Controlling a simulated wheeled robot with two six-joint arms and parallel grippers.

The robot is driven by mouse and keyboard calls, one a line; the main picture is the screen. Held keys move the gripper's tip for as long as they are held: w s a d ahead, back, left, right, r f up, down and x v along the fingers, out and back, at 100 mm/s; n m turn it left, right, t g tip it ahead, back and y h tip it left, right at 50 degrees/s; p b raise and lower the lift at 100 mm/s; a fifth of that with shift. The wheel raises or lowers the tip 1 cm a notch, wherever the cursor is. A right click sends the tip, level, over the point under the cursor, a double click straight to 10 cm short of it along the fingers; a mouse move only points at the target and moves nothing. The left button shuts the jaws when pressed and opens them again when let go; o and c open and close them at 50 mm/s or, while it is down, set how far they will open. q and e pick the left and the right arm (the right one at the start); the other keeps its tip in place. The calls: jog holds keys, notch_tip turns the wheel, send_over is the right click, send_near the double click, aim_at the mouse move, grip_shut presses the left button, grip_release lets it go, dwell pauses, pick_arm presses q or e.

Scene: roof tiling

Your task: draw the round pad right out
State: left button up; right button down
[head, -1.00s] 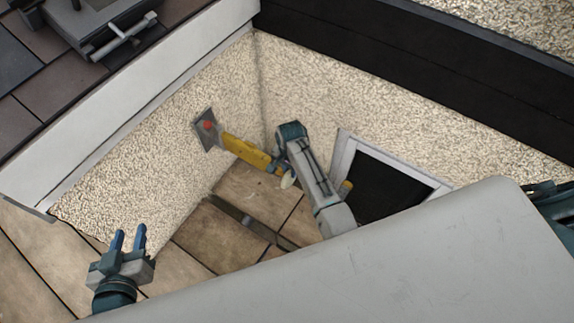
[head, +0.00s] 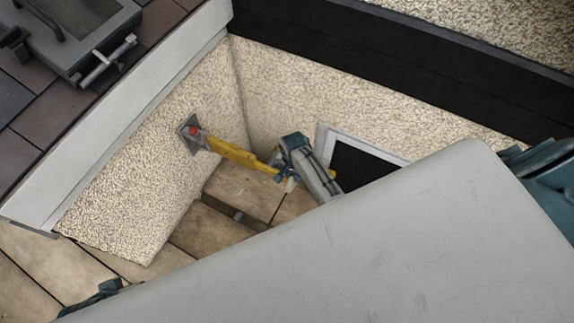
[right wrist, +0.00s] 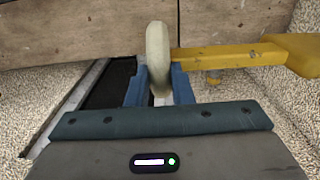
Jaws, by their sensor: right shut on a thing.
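The round pad (right wrist: 157,52) is a cream disc, seen nearly edge-on between the blue fingers of my right gripper (right wrist: 159,85) in the right wrist view. The gripper is shut on its lower part. The pad stands against the end of a yellow bar (right wrist: 215,57); I cannot tell whether they touch. In the head view the pad is a small pale spot (head: 291,185) beside my right gripper (head: 281,175), at the end of the yellow bar (head: 232,153). Of my left arm only a dark teal bit shows at lower left; its gripper is hidden.
The bar is fixed by a metal plate with a red knob (head: 192,131) to a pebbled wall (head: 130,170). A white-framed dark opening (head: 362,168) lies right of the gripper. Plank-like floor (head: 245,190) shows below. A large pale grey shape covers the lower right.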

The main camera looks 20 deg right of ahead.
pick_arm(q)
jog(key=shift+s+a+r, duration=0.15)
jog(key=shift+a+r, duration=0.05)
jog(key=shift+a, duration=0.05)
pick_arm(e)
jog(key=shift+s+d, duration=0.15)
jog(key=c, duration=1.3)
grip_release()
jog(key=shift+s, duration=0.1)
jog(key=shift+o, duration=0.2)
pick_arm(q)
jog(key=shift+r, duration=0.1)
pick_arm(e)
jog(key=shift+r, duration=0.1)
jog(key=shift+r, duration=0.3)
pick_arm(q)
notch_tip(320, 180, down, 8)
jog(key=w+g+p, duration=0.1)
jog(key=p, duration=0.1)
jog(key=shift+w+a+r+p, duration=0.2)
jog(key=shift+a+p, duration=0.1)
jog(key=shift+a, duration=0.1)
pick_arm(e)
notch_tip(320, 180, up, 10)
